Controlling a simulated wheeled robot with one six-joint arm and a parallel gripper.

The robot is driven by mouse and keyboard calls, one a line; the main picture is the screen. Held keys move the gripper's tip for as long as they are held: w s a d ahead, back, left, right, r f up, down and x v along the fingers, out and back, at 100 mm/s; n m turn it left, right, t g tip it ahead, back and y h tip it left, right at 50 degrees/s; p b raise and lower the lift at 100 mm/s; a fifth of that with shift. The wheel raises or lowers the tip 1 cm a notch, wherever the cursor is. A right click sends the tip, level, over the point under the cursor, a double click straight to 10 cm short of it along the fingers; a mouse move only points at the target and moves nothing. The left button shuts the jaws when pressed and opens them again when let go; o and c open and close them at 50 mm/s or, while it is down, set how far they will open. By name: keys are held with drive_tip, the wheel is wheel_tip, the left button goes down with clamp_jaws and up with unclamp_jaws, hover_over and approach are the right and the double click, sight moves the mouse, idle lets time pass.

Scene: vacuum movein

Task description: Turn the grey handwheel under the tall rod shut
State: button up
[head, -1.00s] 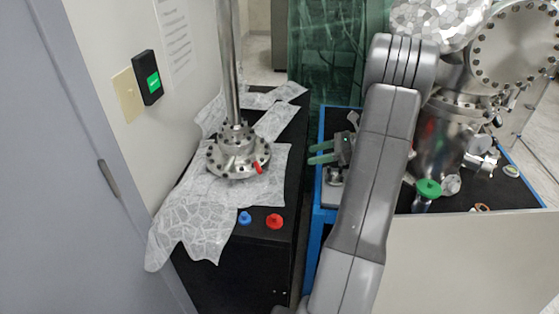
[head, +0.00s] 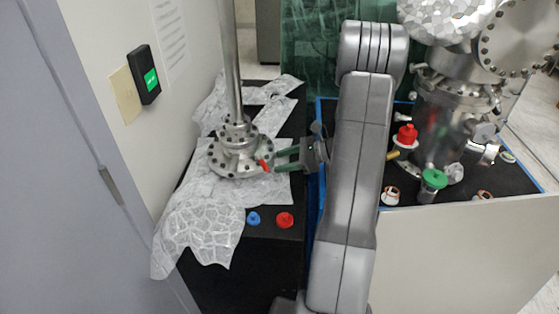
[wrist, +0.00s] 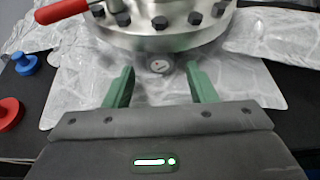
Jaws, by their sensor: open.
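The tall metal rod (head: 232,70) rises from a bolted steel flange (head: 238,162) on the black bench at left. The flange's lower rim (wrist: 160,38) fills the top of the wrist view. A small grey round piece (wrist: 159,66), which looks like the handwheel, sits just under that rim. I cannot make it out in the head view. My gripper (head: 280,161) is open beside the flange's right side, its green fingers pointing at it. In the wrist view my gripper (wrist: 160,78) has its fingertips either side of the small round piece, with gaps showing and no contact visible.
A red handle (wrist: 62,12) sticks out from the flange, close to my gripper. Crumpled foil (head: 205,215) covers the bench. A blue knob (head: 253,218) and a red knob (head: 285,220) stand near the front. A blue-edged table (head: 395,212) with vacuum parts is at right.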

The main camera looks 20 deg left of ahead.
drive_tip(key=shift+x, duration=0.85)
drive_tip(key=shift+c, duration=0.4)
drive_tip(key=c, duration=0.9)
drive_tip(key=m+p, duration=0.1)
drive_tip(key=p, duration=0.2)
drive_tip(key=shift+r+g, duration=0.25)
drive_tip(key=shift+g, duration=0.15)
drive_tip(key=shift+w+m+g+p, duration=0.1)
drive_tip(key=shift+m+g+p, duration=0.3)
drive_tip(key=shift+m+p, duration=0.45)
drive_tip(key=shift+f+m+g+p, duration=0.25)
drive_tip(key=shift+f+g+p, duration=0.05)
drive_tip(key=shift+p, duration=0.2)
drive_tip(key=o, duration=1)
